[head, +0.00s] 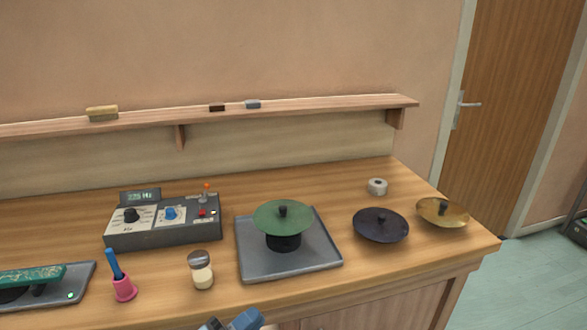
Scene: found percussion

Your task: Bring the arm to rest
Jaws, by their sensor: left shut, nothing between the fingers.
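My left gripper (230,322) shows only at the bottom edge of the head view, with its tips in front of the wooden bench. It is shut and empty, and touches nothing that I can see. The rest of that arm is below the picture. My right gripper is not in view.
On the bench (320,190) stand a control box (165,236), a grey plate (300,262) bearing a green lid (283,217), a salt shaker (201,272), a pink cup (124,289), dark (380,227) and brass (443,214) lids, and a tape roll (377,187). A shelf (300,106) runs behind.

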